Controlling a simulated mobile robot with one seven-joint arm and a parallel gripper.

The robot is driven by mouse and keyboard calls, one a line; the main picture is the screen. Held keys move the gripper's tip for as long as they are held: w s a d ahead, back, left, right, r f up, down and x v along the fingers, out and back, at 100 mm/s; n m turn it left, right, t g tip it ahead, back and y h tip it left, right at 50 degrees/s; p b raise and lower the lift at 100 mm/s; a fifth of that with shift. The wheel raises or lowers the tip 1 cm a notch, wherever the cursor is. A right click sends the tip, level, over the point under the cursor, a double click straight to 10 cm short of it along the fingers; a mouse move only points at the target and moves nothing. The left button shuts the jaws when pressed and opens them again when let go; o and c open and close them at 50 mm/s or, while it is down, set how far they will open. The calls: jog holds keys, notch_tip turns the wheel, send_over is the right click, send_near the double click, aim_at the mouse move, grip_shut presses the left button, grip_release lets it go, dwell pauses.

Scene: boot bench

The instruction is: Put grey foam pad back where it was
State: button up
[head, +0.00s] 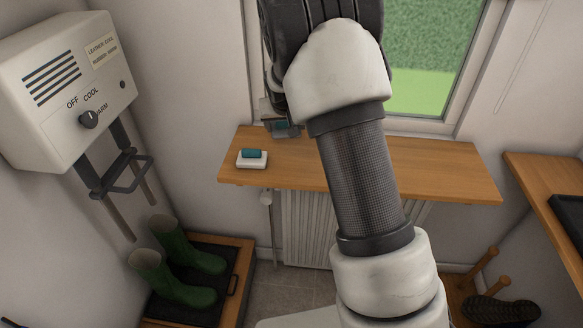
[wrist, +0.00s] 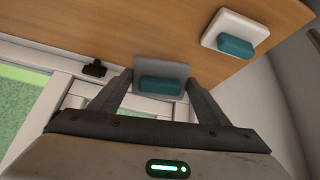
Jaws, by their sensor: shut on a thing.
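The grey foam pad (wrist: 162,70) has a teal block-shaped part (wrist: 160,86) on it. My gripper (wrist: 161,83) is shut on the pad, one finger at each side. In the head view my gripper (head: 283,131) is small and partly hidden by my arm, at the back left of the wooden shelf under the window. The pad's teal part (head: 281,125) just shows there. I cannot tell how far the pad is above the shelf.
A white pad with a teal top (head: 252,159) lies on the wooden shelf (head: 440,170), left of my arm. A dryer box (head: 62,88) hangs on the left wall above green boots (head: 185,270). A small dark piece (wrist: 94,69) is by the window frame.

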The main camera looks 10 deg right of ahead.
jog(key=shift+s+d+f+m+g, duration=0.1)
jog(key=shift+s+m+g, duration=0.1)
jog(key=shift+g, duration=0.35)
jog(key=shift+s+d+f+m+g, duration=0.1)
jog(key=shift+s+m+g, duration=0.1)
jog(key=shift+g, duration=0.35)
jog(key=s+r+m+g+y, duration=0.1)
jog(key=s+r+m+g, duration=0.1)
jog(key=s+r+g, duration=0.3)
jog(key=f, duration=0.5)
jog(key=s+f, duration=0.1)
jog(key=f, duration=0.1)
jog(key=shift+f, duration=2.3)
jog(key=o, duration=0.9)
